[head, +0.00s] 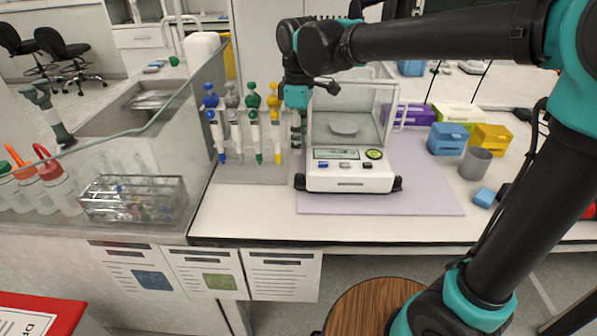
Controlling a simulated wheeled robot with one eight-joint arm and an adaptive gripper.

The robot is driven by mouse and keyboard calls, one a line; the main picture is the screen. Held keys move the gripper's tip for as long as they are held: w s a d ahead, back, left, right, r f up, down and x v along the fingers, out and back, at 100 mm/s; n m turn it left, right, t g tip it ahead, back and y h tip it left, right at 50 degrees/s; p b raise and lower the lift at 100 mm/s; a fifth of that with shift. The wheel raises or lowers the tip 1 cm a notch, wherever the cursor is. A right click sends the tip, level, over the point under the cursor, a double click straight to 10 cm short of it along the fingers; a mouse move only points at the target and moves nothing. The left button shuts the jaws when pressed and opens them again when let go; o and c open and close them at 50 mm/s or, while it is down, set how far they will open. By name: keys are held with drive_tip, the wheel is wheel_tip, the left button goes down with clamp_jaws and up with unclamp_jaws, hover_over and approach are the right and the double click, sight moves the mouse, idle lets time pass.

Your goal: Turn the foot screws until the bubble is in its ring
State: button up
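A white analytical balance (349,180) with a clear draft shield (345,112) stands on a pale lilac mat (425,190). A black foot screw (300,182) sticks out at its front left corner, and another foot screw (396,184) at its front right. A small round yellow-green level (374,154) with a dark rim is on the front panel, right of the display; its bubble is too small to place. My gripper (298,165) points down at the balance's left side, just above the left foot screw. Its fingers are small and dark, and whether they touch the screw is unclear.
A pipette rack (245,172) stands close left of my gripper. Blue (447,139) and yellow (491,138) boxes, a grey cup (475,163) and a small blue block (484,197) lie to the right. The mat's front right is clear.

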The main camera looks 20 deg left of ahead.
sight(299, 175)
wheel_tip(299, 175, down, 11)
drive_tip(key=shift+f, duration=0.1)
idle(0.3)
